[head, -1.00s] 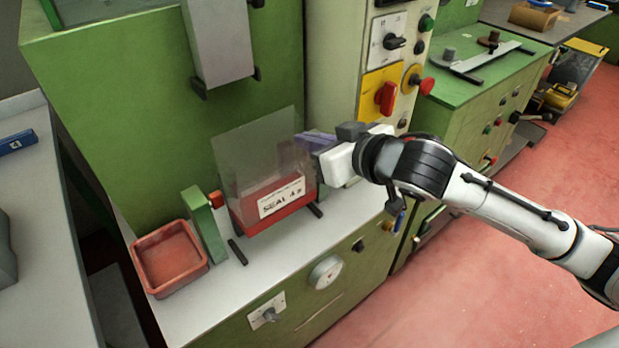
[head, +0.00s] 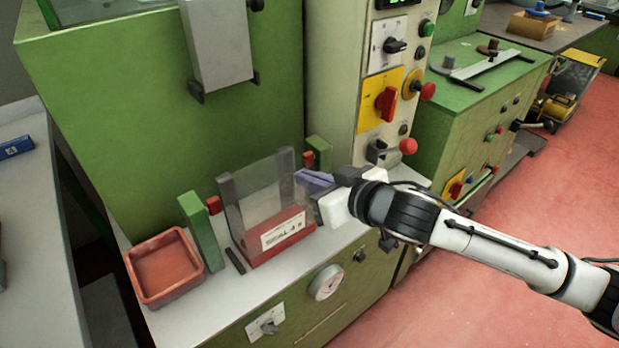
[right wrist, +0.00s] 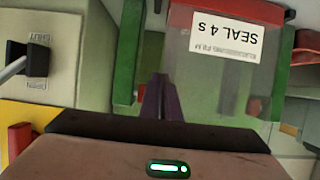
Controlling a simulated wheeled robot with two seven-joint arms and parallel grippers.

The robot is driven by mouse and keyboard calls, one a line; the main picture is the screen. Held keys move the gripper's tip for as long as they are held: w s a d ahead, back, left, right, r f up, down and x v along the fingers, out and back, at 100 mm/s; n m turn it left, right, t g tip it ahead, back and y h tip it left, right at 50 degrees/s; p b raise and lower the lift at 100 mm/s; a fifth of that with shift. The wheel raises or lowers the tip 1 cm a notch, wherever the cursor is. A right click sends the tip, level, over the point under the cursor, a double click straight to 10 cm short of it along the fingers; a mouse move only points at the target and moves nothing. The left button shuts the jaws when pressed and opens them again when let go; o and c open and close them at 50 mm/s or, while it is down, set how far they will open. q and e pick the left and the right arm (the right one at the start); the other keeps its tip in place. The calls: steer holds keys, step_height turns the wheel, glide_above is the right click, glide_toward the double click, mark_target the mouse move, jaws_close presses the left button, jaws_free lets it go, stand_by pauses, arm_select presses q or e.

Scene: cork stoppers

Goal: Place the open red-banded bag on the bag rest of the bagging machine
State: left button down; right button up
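The clear bag (head: 258,205) with a red band (head: 275,250) and a white "SEAL 4 s" label (head: 283,232) stands upright on the machine's light worktop, between two green posts. Its base is at the bag-rest area beside a black rail (head: 236,260); whether it bears fully there I cannot tell. My right gripper (head: 312,180) has its purple fingers close together at the bag's right side edge, seemingly shut on it. The right wrist view shows the fingers (right wrist: 161,98) at the edge of the clear bag (right wrist: 205,85), its label upside down. My left gripper is not in view.
A left green post (head: 202,230) and a right green post (head: 319,152) carry red pads. A red tray (head: 135,262) sits at the worktop's left. The control column (head: 340,90) with its red knobs rises behind my right gripper. A grey chute (head: 217,45) hangs above.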

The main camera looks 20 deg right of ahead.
steer(key=o, duration=0.3)
steer(key=shift+o, duration=0.2)
steer(key=shift+r, duration=0.15)
steer(key=v, duration=1.2)
steer(key=s+a+f+g, duration=0.1)
steer(key=s+f, duration=0.4)
steer(key=f, duration=0.5)
steer(key=s+a+f+m+g+h, duration=0.1)
steer(key=s+f, duration=0.4)
steer(key=f, duration=0.5)
steer(key=s+a+f+g, duration=0.1)
steer(key=s+a+f, duration=0.1)
steer(key=s+f, duration=0.3)
step_height(320, 180, down, 5)
steer(key=shift+a+r+m+g+h+p, duration=0.1)
steer(key=shift+a+m+g+h+p, duration=0.25)
steer(key=shift+g+h+p, duration=0.1)
